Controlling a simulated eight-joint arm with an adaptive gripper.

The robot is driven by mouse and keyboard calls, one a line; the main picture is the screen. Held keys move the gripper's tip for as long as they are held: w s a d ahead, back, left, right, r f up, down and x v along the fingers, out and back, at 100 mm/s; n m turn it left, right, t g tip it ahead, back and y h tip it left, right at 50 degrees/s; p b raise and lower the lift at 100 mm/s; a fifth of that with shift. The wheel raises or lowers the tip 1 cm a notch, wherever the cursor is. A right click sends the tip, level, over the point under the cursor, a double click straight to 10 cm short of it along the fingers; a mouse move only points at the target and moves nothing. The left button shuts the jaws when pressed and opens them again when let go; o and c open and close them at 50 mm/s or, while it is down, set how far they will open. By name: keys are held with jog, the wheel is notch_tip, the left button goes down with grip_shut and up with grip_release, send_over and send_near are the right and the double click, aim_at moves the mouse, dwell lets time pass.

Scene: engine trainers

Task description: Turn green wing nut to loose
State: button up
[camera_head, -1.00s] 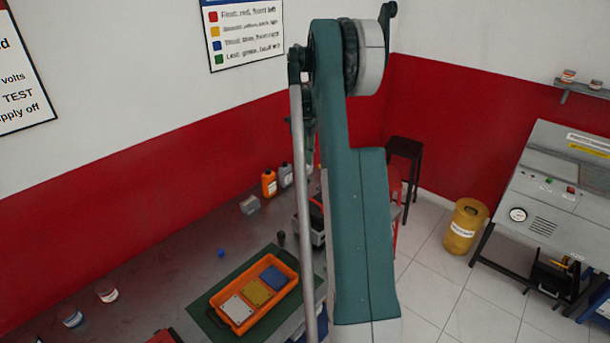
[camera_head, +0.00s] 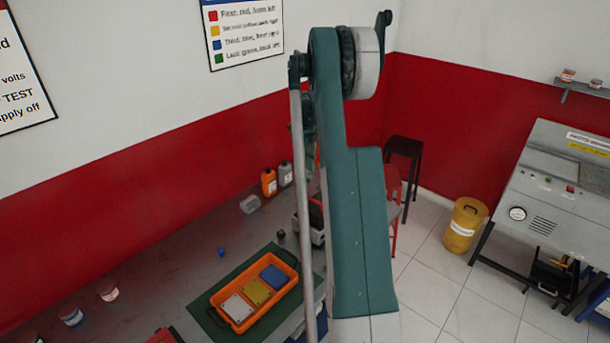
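No green wing nut shows in the head view. My own teal arm fills the middle of the picture and hides part of the bench behind it. My gripper is not in sight. A small blue piece (camera_head: 221,252) lies on the grey bench (camera_head: 165,275); its exact form is too small to tell. A wall chart (camera_head: 243,34) lists red, yellow, blue and green in order, with "Last: green, back left".
An orange tray (camera_head: 231,320) with white, yellow and blue plates sits on a green mat (camera_head: 203,304). Orange (camera_head: 268,183) and grey (camera_head: 285,174) bottles stand at the back. Small jars (camera_head: 108,291) stand at left. A dark stool (camera_head: 404,148) and yellow bin (camera_head: 465,225) stand beyond.

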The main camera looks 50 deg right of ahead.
aim_at(305, 177)
jog(key=shift+f, duration=2.05)
grip_shut()
